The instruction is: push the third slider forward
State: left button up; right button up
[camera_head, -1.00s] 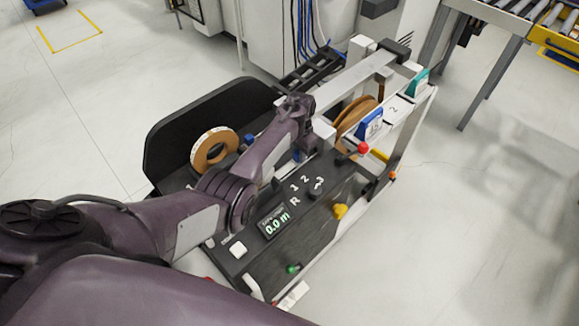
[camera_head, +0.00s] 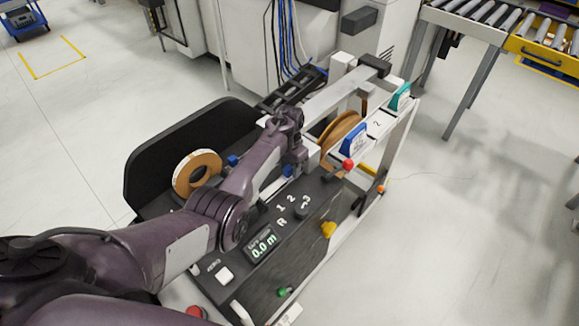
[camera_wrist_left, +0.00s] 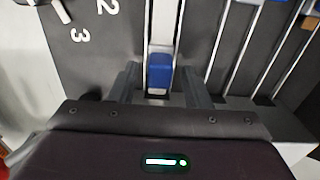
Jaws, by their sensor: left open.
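My left gripper (camera_head: 290,163) points down over the dark panel of the edge banding machine (camera_head: 250,215), near the long grey beam. In the left wrist view, its two fingers (camera_wrist_left: 159,88) are open, one on each side of a blue slider block (camera_wrist_left: 159,70) on a pale rail. Gaps show between fingers and block, and I cannot tell whether either touches it. A blue block also shows by the fingertips in the head view (camera_head: 288,171). Other rails with blocks lie to the right in the wrist view. Which slider counts as third is not marked. My right gripper is out of view.
A tape roll (camera_head: 197,172) sits left of my arm. A display (camera_head: 263,244) reads 0.0 m, beside a knob marked R, 1, 2, 3. Open floor lies right.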

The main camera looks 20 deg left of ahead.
aim_at(290, 167)
pick_arm(q)
notch_tip(290, 167, up, 8)
jog(key=shift+f, duration=0.2)
dwell(0.4)
